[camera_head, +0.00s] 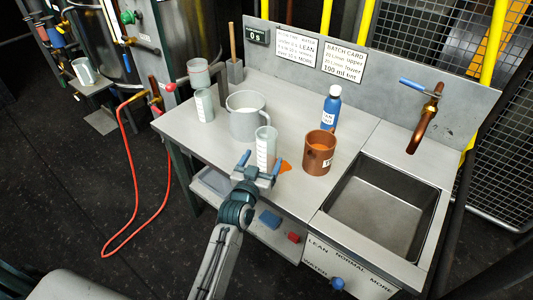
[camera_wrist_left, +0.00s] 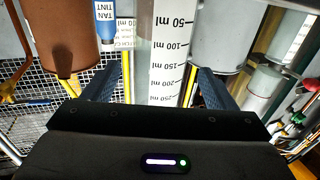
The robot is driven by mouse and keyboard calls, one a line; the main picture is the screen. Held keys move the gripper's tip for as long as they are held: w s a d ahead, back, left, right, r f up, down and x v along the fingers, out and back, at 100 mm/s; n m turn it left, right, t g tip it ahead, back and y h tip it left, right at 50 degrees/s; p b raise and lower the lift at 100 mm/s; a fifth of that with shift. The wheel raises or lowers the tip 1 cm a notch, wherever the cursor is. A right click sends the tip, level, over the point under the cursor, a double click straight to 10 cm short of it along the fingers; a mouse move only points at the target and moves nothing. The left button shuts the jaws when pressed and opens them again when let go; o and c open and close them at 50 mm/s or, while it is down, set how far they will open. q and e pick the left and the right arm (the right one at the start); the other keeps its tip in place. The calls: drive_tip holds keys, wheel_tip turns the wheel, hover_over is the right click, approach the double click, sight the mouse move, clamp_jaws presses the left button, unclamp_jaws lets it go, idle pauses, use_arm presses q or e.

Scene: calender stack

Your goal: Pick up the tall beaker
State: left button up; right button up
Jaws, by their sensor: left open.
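A tall clear beaker (camera_head: 266,148) with a white millilitre scale stands upright on the grey bench, near its front edge. In the left wrist view the beaker (camera_wrist_left: 172,50) shows its scale from 50 to 250 ml, between the two blue fingers. My left gripper (camera_head: 260,163) is open and empty, just in front of the beaker in the head view. I cannot tell how far the fingers reach around it. Another clear beaker (camera_head: 204,105) stands further left. My right gripper is not in view.
A large grey mug (camera_head: 245,122) stands close behind and left of the beaker. A copper-brown mug (camera_head: 317,160) and a blue bottle (camera_head: 331,108) stand to the right. An orange patch (camera_head: 285,167) lies near the beaker. A sink (camera_head: 385,208) fills the right end.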

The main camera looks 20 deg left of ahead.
sight(263, 159)
use_arm(q)
drive_tip(key=w, duration=0.4)
drive_tip(key=shift+d+f+p, duration=0.1)
drive_tip(key=shift+f+p, duration=0.05)
drive_tip(key=shift+p, duration=0.15)
drive_tip(key=c, duration=1.1)
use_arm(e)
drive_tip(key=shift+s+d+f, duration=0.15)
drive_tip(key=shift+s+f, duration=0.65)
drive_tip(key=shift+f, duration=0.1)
use_arm(q)
drive_tip(key=shift+c, duration=0.2)
